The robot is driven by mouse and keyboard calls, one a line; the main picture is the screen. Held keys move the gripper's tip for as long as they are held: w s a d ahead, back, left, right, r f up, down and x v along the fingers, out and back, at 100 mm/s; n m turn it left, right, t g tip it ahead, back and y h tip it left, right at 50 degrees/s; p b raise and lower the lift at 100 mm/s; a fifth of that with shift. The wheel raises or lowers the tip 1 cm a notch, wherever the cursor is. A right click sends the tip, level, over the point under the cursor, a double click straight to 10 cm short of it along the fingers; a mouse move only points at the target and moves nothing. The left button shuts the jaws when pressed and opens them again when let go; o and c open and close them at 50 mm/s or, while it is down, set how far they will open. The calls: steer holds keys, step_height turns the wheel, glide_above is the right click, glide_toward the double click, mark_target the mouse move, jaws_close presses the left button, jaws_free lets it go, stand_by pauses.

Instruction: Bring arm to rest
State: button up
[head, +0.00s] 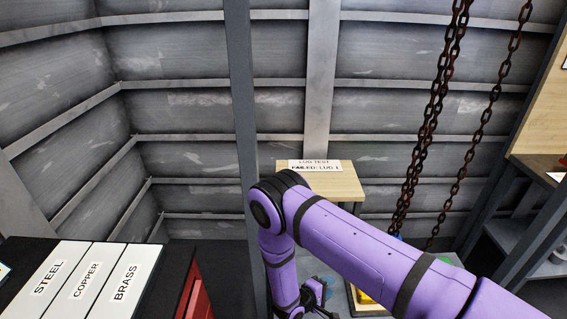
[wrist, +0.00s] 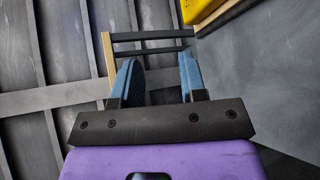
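My purple arm reaches in from the lower right of the head view and bends down at a black elbow joint. My gripper (head: 318,294) hangs low in the middle of that view, partly hidden behind the forearm. In the wrist view my gripper (wrist: 158,66) has its two blue-padded fingers well apart, with nothing held between them. Beyond the fingers are dark bars and a light wooden edge of a stand.
A small wooden table (head: 337,188) bears a sign (head: 315,165) reading "LUG TEST FAILED: LUG 1". Steel, copper and brass labelled panels (head: 85,280) lie at lower left, beside a red cabinet (head: 197,299). Rusty chains (head: 432,110) hang right. A yellow object (wrist: 203,9) is near the gripper.

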steer(key=w+d+r+m+g, duration=0.2)
steer(key=r, duration=0.8)
steer(key=w+d+r+m+g, duration=0.1)
steer(key=w+r+m+g, duration=0.1)
steer(key=r, duration=0.8)
steer(key=w+d+r+m+g, duration=0.2)
steer(key=r+g, duration=0.1)
steer(key=r, duration=0.7)
steer(key=s+d+r+m+g+y, duration=0.1)
steer(key=s+d+r+m+y, duration=0.2)
steer(key=r, duration=0.7)
steer(key=s+d+r+g+y, duration=0.1)
steer(key=s+d+r, duration=0.3)
steer(key=r, duration=0.6)
steer(key=s+d+r+m+t+y, duration=0.1)
steer(key=s+r+t+y, duration=0.2)
steer(key=s+r, duration=0.5)
steer(key=s+d+r+m+t+y, duration=0.1)
steer(key=s+r+y, duration=0.3)
steer(key=s+r, duration=0.4)
steer(key=shift+s+d+t+y, duration=0.3)
steer(key=shift+s+d+t, duration=0.55)
steer(key=shift+s, duration=2.85)
steer(key=shift+a, duration=0.1)
steer(key=shift+c, duration=0.5)
